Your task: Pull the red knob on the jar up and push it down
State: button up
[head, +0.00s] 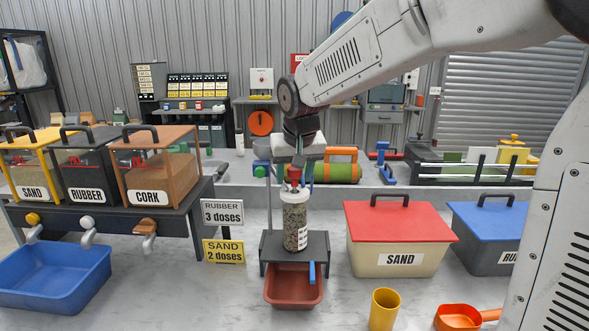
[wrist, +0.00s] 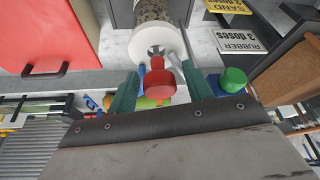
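The clear jar (head: 295,226) is filled with speckled grains and has a white lid. It stands upright on a dark stand (head: 270,245) in the head view. Its red knob (head: 294,175) is on top, just under my gripper (head: 299,170). In the wrist view the red knob (wrist: 158,84) sits between the two green fingers of my gripper (wrist: 160,76). The fingers are apart, with a gap on each side of the knob. The white lid (wrist: 145,42) and part of the jar (wrist: 160,10) show beyond it.
A red tray (head: 293,292) sits below the jar stand. A red-lidded SAND box (head: 398,238) and a blue-lidded box (head: 489,237) stand to the right. A yellow cup (head: 384,309) and an orange scoop (head: 458,318) are in front. Dose signs (head: 223,212) and a blue bin (head: 55,277) are left.

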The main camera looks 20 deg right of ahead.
jog(key=shift+r, duration=0.15)
jog(key=v, duration=0.7)
jog(key=shift+r, duration=0.35)
jog(key=shift+s, duration=0.15)
jog(key=s+d+f+g, duration=0.1)
jog(key=s+f, duration=0.2)
jog(key=s, duration=0.7)
jog(key=s+d+f+n+g, duration=0.1)
jog(key=s+f, duration=0.3)
jog(key=s, duration=0.6)
jog(key=s+d+f+g, duration=0.1)
jog(key=s+f, duration=0.2)
jog(key=s, duration=0.8)
jog(key=shift+d+f+y, duration=0.3)
jog(key=shift+f, duration=0.1)
